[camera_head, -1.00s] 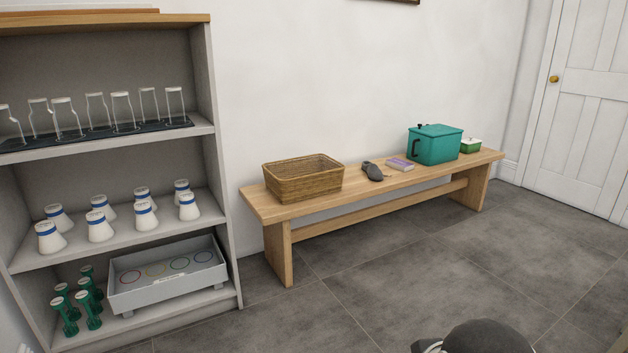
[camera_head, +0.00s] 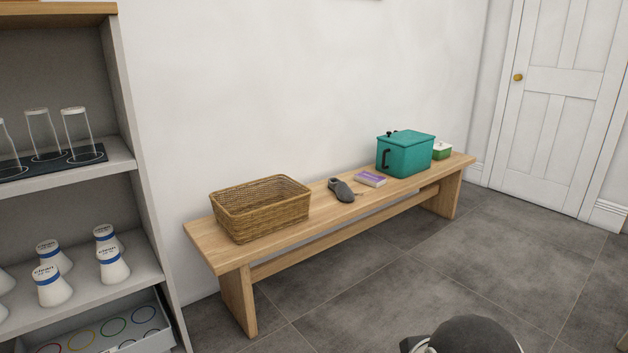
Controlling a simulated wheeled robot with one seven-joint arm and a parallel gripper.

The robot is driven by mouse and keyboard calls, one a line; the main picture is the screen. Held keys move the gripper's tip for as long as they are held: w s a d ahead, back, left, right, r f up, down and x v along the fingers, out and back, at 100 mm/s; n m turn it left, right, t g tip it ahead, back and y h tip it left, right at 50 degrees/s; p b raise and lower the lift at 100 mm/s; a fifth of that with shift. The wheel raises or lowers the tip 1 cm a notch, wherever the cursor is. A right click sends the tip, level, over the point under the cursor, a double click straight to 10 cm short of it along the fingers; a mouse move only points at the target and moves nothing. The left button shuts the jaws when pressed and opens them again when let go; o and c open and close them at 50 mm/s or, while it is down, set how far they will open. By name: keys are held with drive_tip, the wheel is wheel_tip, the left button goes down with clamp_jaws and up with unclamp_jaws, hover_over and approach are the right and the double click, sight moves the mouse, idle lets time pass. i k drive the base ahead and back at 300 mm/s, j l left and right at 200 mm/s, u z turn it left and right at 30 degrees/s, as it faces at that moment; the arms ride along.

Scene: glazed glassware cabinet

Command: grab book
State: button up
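A small purple book (camera_head: 370,179) with pale page edges lies flat on the wooden bench (camera_head: 290,237). It sits between a dark grey shoe-like object (camera_head: 342,190) on its left and a teal lidded box (camera_head: 405,155) on its right. Part of my own arm, dark and rounded, shows at the bottom edge of the view, well in front of the bench. My gripper's fingers do not show.
A wicker basket (camera_head: 262,212) stands on the bench's left end, and a small green and white container (camera_head: 442,151) on its right end. A shelf unit (camera_head: 140,210) with glassware stands at the left. The tiled floor (camera_head: 400,285) before the bench is clear. A white door (camera_head: 555,110) is at the right.

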sight(371, 179)
drive_tip(key=i+l+z, duration=0.1)
drive_tip(key=i+z, duration=1)
drive_tip(key=i+l+u, duration=0.15)
drive_tip(key=i, duration=0.3)
drive_tip(key=i+l+u, duration=0.1)
drive_tip(key=i, duration=0.4)
drive_tip(key=i+l+u, duration=0.1)
drive_tip(key=i+u, duration=0.35)
drive_tip(key=i+l+u, duration=0.25)
drive_tip(key=u, duration=0.15)
drive_tip(key=i+l+u, duration=0.3)
drive_tip(key=u, duration=0.15)
drive_tip(key=i+l+u, duration=0.25)
drive_tip(key=l+u, duration=0.2)
drive_tip(key=i+l+u, duration=0.1)
drive_tip(key=l, duration=0.15)
drive_tip(key=l+u, duration=0.1)
drive_tip(key=l, duration=0.15)
drive_tip(key=i, duration=0.05)
